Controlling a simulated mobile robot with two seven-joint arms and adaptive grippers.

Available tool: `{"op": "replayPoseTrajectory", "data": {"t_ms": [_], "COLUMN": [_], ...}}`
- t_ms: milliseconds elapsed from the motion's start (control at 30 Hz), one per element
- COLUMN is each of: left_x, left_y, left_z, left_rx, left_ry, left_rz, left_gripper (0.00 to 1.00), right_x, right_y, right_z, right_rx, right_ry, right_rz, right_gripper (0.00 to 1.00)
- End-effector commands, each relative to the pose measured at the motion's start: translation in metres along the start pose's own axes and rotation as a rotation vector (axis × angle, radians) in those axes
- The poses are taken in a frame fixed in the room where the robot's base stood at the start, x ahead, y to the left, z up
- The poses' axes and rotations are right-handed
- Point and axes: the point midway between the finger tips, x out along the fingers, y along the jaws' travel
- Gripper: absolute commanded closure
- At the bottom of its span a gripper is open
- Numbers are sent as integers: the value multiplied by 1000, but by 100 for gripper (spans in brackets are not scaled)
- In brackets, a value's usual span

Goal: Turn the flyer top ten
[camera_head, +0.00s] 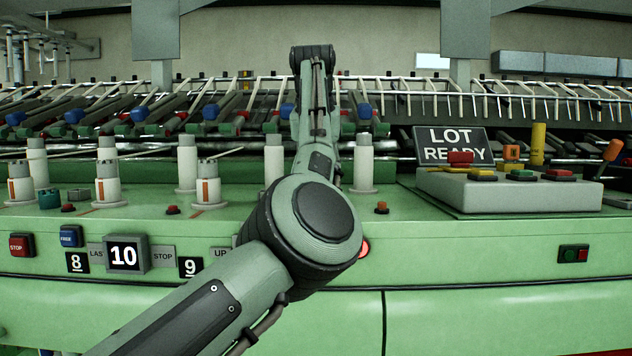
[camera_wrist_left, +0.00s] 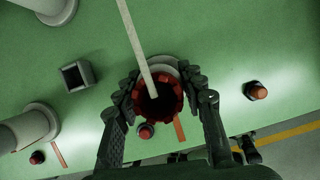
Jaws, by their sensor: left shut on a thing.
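In the left wrist view, my left gripper (camera_wrist_left: 160,85) has its two dark fingers closed around a red, notched flyer top (camera_wrist_left: 171,106) with a dark hollow centre. A pale rod (camera_wrist_left: 135,35) runs from the upper edge to this top. A pale round base shows just behind it. In the head view, my left arm reaches up through the middle, and I cannot make out its fingers or the held top there. A large number 10 plate (camera_head: 124,254) stands on the front panel, between smaller plates 8 (camera_head: 76,263) and 9 (camera_head: 190,267). My right gripper is not in view.
Several pale posts (camera_head: 187,165) stand on the green machine deck (camera_head: 450,235). A grey button box (camera_head: 515,190) and a LOT READY sign (camera_head: 453,144) stand at the right. In the wrist view, a square dark box (camera_wrist_left: 78,75) and an orange-topped knob (camera_wrist_left: 257,91) flank the gripper.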

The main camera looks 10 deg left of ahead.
Motion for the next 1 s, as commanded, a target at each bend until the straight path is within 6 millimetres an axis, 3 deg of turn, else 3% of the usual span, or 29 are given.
{"op": "replayPoseTrajectory", "data": {"t_ms": [67, 100, 267, 633, 1000], "left_x": [-2, -2, -1, -7, -65], "left_y": [1, 1, 0, 0, 0], "left_z": [2, 2, 1, 1, 1], "left_rx": [-2, -2, -1, 0, 0], "left_ry": [-8, -8, -4, -3, -5], "left_rz": [0, 0, -1, -1, -4], "left_gripper": [100, 58, 39, 39, 39], "right_x": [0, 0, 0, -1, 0], "right_y": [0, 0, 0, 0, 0], "right_z": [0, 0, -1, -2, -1], "right_rx": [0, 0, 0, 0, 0], "right_ry": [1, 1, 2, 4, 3], "right_rz": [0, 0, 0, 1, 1], "right_gripper": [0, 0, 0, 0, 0]}}
